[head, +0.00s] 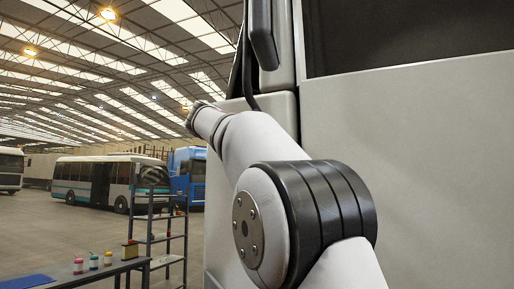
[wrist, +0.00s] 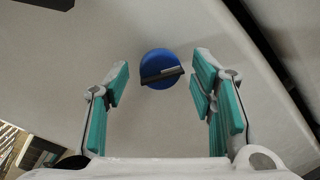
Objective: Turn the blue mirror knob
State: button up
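The blue mirror knob (wrist: 160,64) shows in the wrist view as a round blue disc on a pale panel, with a dark raised bar across its face that tilts slightly up to the right. My gripper (wrist: 161,82) is open, with its two teal-padded fingers apart on either side of the knob in the picture. Nothing is between the fingers, and I see no contact with the knob. In the head view my arm reaches forward along the vehicle side; my gripper's fingers and the knob are hidden there.
The pale vehicle side (head: 420,170) fills the right of the head view. A dark mirror (head: 262,35) hangs above my arm. A bench with small pots (head: 93,261) and a shelf rack (head: 167,225) stand lower left. Buses (head: 95,180) are parked far behind on open floor.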

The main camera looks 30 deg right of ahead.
jog(key=v, duration=1.2)
dwell(0.4)
jog(key=s+d+f+m+g+y+b, duration=0.1)
jog(key=s+f+m+y+b, duration=0.2)
jog(key=f, duration=0.9)
jog(key=s+d+f+m+g+y+b, duration=0.1)
jog(key=s+f+m+y, duration=0.3)
jog(key=f, duration=0.8)
jog(key=s+a+f+m+y+b, duration=0.1)
jog(key=s+a+f+m+y, duration=0.1)
jog(key=s+f, duration=0.3)
jog(key=s+a+f+m+g+y+b, duration=0.1)
jog(key=s+a+f+m+y, duration=0.2)
jog(key=f, duration=1)
jog(key=s+a+f+m+y+b, duration=0.1)
jog(key=s+a+f+m+y, duration=0.1)
jog(key=s+a+f, duration=0.3)
notch_tip(320, 180, down, 4)
jog(key=shift+s+a+f+m+g, duration=0.1)
jog(key=shift+s+a+m+g, duration=0.25)
jog(key=shift+s, duration=0.75)
